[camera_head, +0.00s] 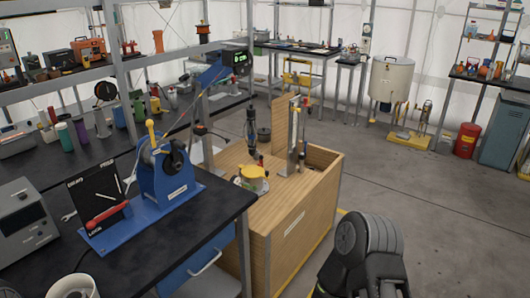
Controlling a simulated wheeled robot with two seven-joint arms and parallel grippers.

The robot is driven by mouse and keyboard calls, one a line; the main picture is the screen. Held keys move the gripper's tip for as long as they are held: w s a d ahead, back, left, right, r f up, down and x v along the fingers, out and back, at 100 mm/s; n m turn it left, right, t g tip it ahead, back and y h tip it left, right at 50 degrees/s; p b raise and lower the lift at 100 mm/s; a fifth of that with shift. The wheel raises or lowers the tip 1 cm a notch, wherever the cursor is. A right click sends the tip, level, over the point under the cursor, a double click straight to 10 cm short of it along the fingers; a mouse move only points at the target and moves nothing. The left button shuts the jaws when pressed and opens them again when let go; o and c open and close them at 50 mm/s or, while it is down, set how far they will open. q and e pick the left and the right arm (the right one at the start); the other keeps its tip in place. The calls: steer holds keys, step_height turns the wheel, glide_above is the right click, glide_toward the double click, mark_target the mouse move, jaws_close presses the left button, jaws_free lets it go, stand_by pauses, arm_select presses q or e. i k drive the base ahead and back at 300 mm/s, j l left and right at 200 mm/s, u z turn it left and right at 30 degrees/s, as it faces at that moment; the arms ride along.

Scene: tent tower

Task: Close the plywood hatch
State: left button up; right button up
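A plywood box (292,232) stands on the floor at the centre, beside the black-topped bench. I cannot tell for sure whether this panel is the hatch. A yellow-topped fitting (250,172) and a metal upright (296,135) stand on the box. A dark hanging part (251,126) is above its back. A dark grey ribbed part, probably of my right arm, shows at the bottom right. Neither gripper's fingers are visible.
A blue hand winch (168,170) with a blue jib stands on the near bench (137,252), beside a black panel (97,196) with a red handle. Concrete floor (420,215) is clear to the right of the box. A red canister (466,140) stands farther back.

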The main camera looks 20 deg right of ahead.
mark_target(280, 106)
steer(key=z, duration=1.65)
steer(key=i+j+z, duration=0.1)
steer(key=i, duration=3.85)
steer(key=i+u, duration=0.15)
steer(key=i, duration=0.4)
steer(key=i+l+u, duration=0.1)
steer(key=i, duration=0.45)
steer(key=i+l+u, duration=0.15)
steer(key=i, duration=0.4)
steer(key=i+l+u, duration=0.15)
steer(key=i, duration=0.35)
steer(key=i+j+u, duration=0.2)
steer(key=i+u, duration=0.15)
steer(key=u, duration=0.15)
steer(key=i+j+u, duration=0.1)
steer(key=i+u, duration=0.65)
steer(key=u, duration=0.2)
steer(key=i+l+u, duration=0.25)
steer(key=u, duration=0.25)
steer(key=i+j, duration=0.1)
steer(key=i, duration=0.85)
steer(key=i+j+u, duration=0.15)
steer(key=i, duration=0.8)
steer(key=i+z, duration=0.2)
steer(key=i, duration=0.65)
